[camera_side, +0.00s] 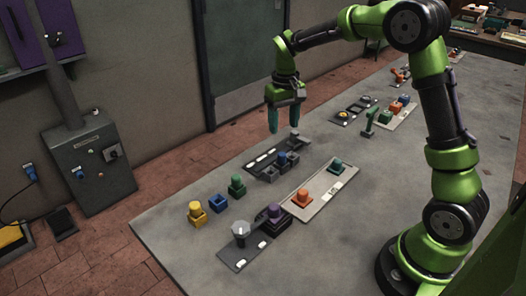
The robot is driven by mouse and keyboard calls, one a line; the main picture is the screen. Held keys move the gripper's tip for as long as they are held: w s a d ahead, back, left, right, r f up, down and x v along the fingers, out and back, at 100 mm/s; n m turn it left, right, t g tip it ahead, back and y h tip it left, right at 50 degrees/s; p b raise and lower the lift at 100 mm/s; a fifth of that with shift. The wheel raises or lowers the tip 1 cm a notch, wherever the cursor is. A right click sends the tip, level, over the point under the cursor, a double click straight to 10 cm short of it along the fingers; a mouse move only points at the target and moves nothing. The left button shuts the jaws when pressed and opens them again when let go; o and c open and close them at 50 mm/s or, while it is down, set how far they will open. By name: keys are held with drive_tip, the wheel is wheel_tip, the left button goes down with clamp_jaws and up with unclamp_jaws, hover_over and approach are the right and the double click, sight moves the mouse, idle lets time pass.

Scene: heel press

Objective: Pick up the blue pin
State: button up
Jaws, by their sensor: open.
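A small blue pin (282,158) stands in a dark grey holder block on the grey tray (258,163) near the middle of the table. An open blue square socket (218,204) sits to its left on the bare table, between the yellow and green ones. Another small blue piece (403,99) stands at the far right of the work area. My gripper (284,119) is open and empty. It points down and appears above and just behind the tray, apart from the blue pin. The lower part of the blue pin is hidden in its holder.
A yellow pin (195,209) and a green pin (237,183) stand in their sockets. A light tray (318,199) holds orange and teal pieces. A dark tray (240,257) at the front holds a grey knob (240,230) and a purple piece (274,212). The front left table is bare.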

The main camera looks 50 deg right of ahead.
sight(282, 154)
wheel_tip(282, 154, down, 12)
drive_tip(key=shift+r, duration=0.25)
clamp_jaws()
idle(0.5)
drive_tip(key=shift+r, duration=0.1)
